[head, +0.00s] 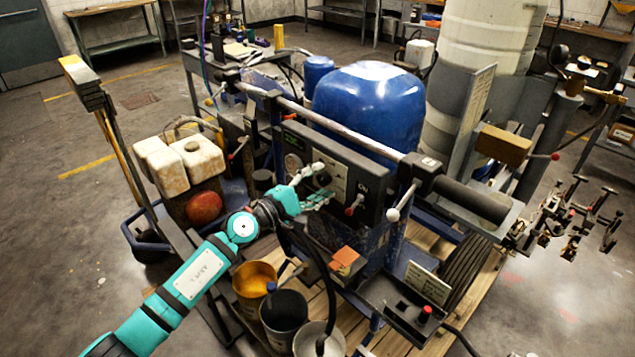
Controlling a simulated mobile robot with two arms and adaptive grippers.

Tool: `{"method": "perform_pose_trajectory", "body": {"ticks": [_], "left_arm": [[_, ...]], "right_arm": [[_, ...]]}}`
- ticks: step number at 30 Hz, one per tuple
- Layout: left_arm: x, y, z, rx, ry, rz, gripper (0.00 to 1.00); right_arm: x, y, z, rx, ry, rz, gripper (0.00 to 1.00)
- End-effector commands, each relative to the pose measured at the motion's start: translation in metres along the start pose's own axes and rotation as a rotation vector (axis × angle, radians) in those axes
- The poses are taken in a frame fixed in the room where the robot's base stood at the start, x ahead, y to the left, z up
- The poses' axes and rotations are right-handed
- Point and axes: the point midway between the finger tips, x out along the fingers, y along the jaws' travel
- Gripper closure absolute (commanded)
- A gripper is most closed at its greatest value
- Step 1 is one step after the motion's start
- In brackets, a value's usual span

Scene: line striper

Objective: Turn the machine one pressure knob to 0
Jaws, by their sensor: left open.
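The line striper has a dark control panel (345,162) below its handlebar, marked ON at its right side. A round black knob (322,180) sits on a pale plate near the panel's middle. I take it for the pressure knob, but its setting is too small to read. A round gauge (294,165) is at the panel's left. My left gripper (322,184) is open in front of the panel, with its fingers close to the knob, one above and one below. I cannot tell whether they touch it. My right gripper is not in view.
A red-tipped switch (354,206) and a white-knobbed lever (394,213) are right of the knob. The handlebar (330,124) runs above the panel. Open buckets (283,318) and a black hose stand below my left arm. A blue tank (368,100) is behind.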

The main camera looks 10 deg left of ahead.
Motion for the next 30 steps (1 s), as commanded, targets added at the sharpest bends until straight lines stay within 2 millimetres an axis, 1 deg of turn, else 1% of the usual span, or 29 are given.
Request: {"method": "perform_pose_trajectory", "body": {"ticks": [4, 15, 17, 25, 30], "left_arm": [[-0.0002, -0.0002, 0.0, 0.0, 0.0, 0.0, 0.45], [-0.0005, -0.0003, -0.0002, -0.001, 0.0, 0.0, 0.93], [-0.0006, -0.0004, -0.0002, -0.001, 0.0, 0.0, 1.0], [-0.0006, -0.0005, -0.0001, -0.03, 0.0, -0.001, 1.0], [-0.0006, -0.0005, 0.0001, -0.107, 0.0, -0.002, 1.0]], "right_arm": [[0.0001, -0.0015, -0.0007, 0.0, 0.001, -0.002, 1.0], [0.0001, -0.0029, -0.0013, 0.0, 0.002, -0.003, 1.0], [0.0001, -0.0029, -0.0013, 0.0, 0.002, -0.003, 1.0], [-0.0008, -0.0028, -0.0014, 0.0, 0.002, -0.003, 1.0], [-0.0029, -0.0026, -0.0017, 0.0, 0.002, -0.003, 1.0]]}}
